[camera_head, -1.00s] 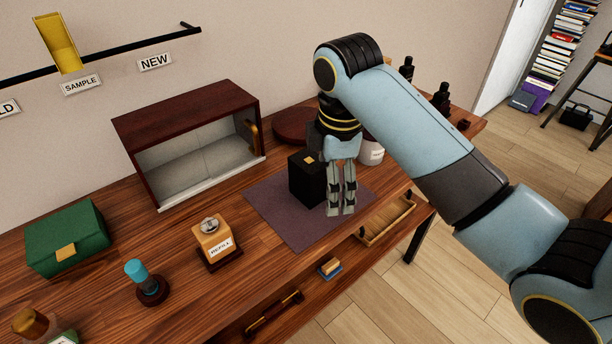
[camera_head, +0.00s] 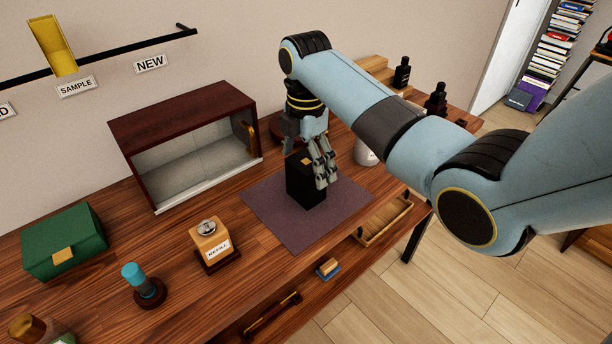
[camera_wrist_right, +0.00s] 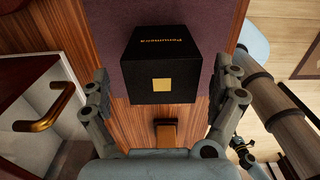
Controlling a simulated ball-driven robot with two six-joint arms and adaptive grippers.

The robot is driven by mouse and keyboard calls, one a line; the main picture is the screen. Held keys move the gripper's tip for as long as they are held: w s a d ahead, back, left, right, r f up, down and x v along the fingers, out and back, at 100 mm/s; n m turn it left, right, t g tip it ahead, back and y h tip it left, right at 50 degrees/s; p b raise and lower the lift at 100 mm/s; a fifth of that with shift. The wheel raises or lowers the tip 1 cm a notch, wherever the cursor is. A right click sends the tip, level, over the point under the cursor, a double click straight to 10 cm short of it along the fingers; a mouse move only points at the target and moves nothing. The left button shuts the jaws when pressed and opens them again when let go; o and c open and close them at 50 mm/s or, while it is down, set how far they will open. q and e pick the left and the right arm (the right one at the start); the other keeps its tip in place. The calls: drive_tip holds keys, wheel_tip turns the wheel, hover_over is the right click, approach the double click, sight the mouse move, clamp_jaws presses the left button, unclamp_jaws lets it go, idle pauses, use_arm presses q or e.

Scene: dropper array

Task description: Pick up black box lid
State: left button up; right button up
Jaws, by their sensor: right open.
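The black box (camera_head: 302,186) stands upright on the purple mat (camera_head: 262,205), with a small gold square on its top. Its lid (camera_head: 301,160) appears to be on the box; I cannot make out the seam. In the right wrist view the black box (camera_wrist_right: 172,60) shows the gold square and upside-down lettering. My right gripper (camera_head: 326,178) is open above and beside the box's right side, its fingers pointing down at a tilt. In the wrist view, the fingers (camera_wrist_right: 165,87) are spread on either side of the box. My left gripper is not in view.
An open dark-red cabinet (camera_head: 180,108) with a brass handle (camera_wrist_right: 45,115) stands left of the box. A white jar (camera_head: 366,152) stands behind on the right. The refill block (camera_head: 210,238), teal-topped stamp (camera_head: 135,275) and green box (camera_head: 62,240) are left. The mat's front is clear.

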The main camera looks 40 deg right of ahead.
wheel_tip(320, 180, down, 4)
drive_tip(key=shift+s+f, duration=0.1)
drive_tip(key=shift+f, duration=0.1)
drive_tip(key=c, duration=1)
drive_tip(key=shift+c, duration=0.2)
